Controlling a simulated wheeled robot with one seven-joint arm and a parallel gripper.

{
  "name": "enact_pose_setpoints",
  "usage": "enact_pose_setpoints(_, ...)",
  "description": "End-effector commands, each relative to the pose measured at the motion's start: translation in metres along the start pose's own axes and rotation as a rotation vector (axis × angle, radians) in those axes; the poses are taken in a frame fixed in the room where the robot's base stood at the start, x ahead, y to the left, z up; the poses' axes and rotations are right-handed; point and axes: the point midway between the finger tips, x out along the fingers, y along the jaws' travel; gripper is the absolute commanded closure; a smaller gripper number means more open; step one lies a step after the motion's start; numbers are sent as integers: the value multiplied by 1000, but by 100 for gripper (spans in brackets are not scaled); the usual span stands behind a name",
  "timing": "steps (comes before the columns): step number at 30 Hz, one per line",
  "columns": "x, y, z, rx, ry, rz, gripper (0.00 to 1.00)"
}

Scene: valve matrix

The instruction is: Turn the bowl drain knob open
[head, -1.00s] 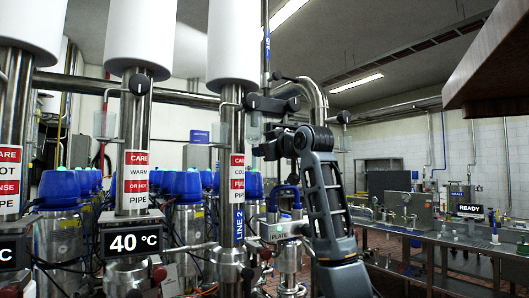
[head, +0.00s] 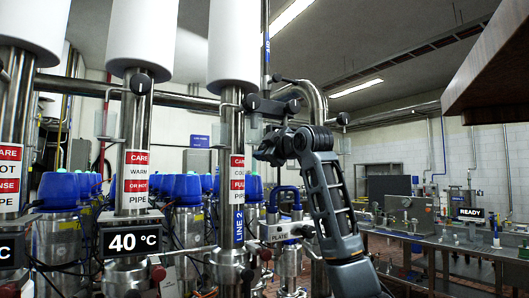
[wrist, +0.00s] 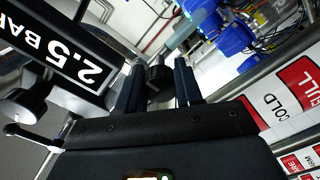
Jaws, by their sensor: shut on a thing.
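My gripper (wrist: 158,82) is shut on a black round knob (wrist: 158,74), which shows between its two dark fingers in the wrist view. The knob's label does not show, so I cannot tell from the picture whether it is the bowl drain knob or how far it is turned. In the head view my gripper (head: 264,152) is beside the pipe marked LINE 2 (head: 238,215), at the height of its red CARE label. The held knob is hidden there by my gripper and wrist.
Another black knob (wrist: 22,106) and a 2.5 BAR sign (wrist: 62,50) are close on the left in the wrist view. A pipe with a COLD label (wrist: 290,98) is on the right. A 40 °C display (head: 130,240) and steel counters (head: 440,240) flank my arm.

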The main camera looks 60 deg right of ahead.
Motion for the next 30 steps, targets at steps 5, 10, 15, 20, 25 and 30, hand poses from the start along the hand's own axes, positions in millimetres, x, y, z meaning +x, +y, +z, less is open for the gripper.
enact_pose_setpoints(5,0,-1,0,-4,0,-2,95)
enact_pose_setpoints(10,0,-1,0,-3,0,-3,95)
enact_pose_setpoints(15,0,-1,0,-3,0,-2,48)
enact_pose_setpoints(20,0,0,0,-2,0,-1,39)
enact_pose_setpoints(25,0,0,0,-2,0,-1,39)
enact_pose_setpoints(30,-15,-1,1,-2,1,2,39)
